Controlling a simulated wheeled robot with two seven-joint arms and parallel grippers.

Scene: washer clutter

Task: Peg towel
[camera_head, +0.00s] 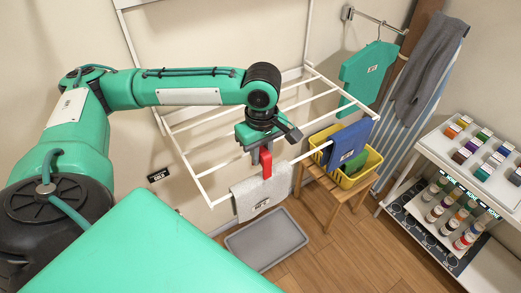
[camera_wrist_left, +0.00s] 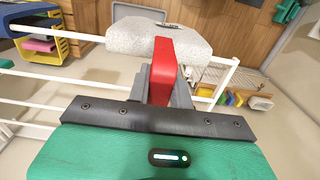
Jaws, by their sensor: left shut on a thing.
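A light grey towel (camera_head: 261,191) hangs over the front rail of the white drying rack (camera_head: 205,173); it also shows in the left wrist view (camera_wrist_left: 150,36). A red peg (camera_head: 266,162) is upright at the towel's top edge, over the rail; in the left wrist view the red peg (camera_wrist_left: 163,68) overlaps the towel. My left gripper (camera_head: 262,150) is above the rail, pointing down, and is shut on the red peg. The peg's lower end against the towel and rail is partly hidden. My right gripper is not in view.
A grey tray (camera_head: 266,240) lies on the floor below.

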